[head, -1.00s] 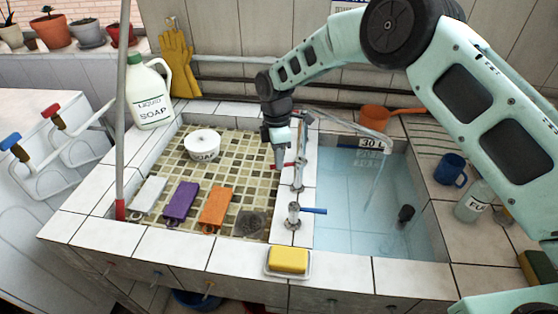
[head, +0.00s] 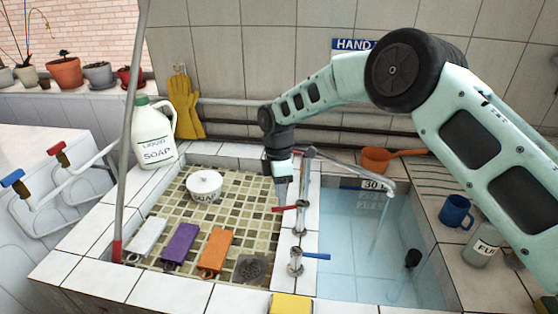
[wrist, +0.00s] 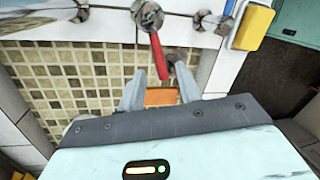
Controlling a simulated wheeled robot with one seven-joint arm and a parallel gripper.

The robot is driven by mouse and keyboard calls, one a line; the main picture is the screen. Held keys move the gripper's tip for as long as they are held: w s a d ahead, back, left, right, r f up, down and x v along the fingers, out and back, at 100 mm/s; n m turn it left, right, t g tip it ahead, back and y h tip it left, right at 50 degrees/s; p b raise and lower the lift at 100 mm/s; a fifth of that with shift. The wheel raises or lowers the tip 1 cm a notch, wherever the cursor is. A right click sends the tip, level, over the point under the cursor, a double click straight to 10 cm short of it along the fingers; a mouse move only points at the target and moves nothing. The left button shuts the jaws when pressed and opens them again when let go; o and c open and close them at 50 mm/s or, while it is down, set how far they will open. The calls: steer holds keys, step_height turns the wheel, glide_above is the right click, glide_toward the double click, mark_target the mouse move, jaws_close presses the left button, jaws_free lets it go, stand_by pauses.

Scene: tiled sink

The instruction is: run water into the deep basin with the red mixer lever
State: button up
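The red mixer lever (head: 286,208) points left from the metal mixer column (head: 303,205) on the tiled divider. My gripper (head: 281,204) points down at it. In the wrist view, the red lever (wrist: 158,55) reaches between my two spread fingertips (wrist: 157,72), with visible gaps; contact cannot be told. The mixer's spout (head: 370,178) extends over the deep basin (head: 338,285) on the right. A thin stream of water (head: 379,230) falls from it, and clear bluish water stands in the basin. The blue lever (head: 316,256) points right on the nearer fitting.
The shallow tiled basin at left holds a soap tub (head: 204,186) and white, purple (head: 180,246) and orange (head: 216,252) blocks. A thin upright pole (head: 130,130) stands at its left. A blue mug (head: 455,211) and orange dipper (head: 376,160) stand around the deep basin.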

step_height(320, 180, up, 15)
steer(key=w+b, duration=0.2)
steer(key=shift+w+a+f, duration=0.15)
steer(key=shift+w+a, duration=0.1)
steer(key=shift+w, duration=0.15)
stand_by(6.5)
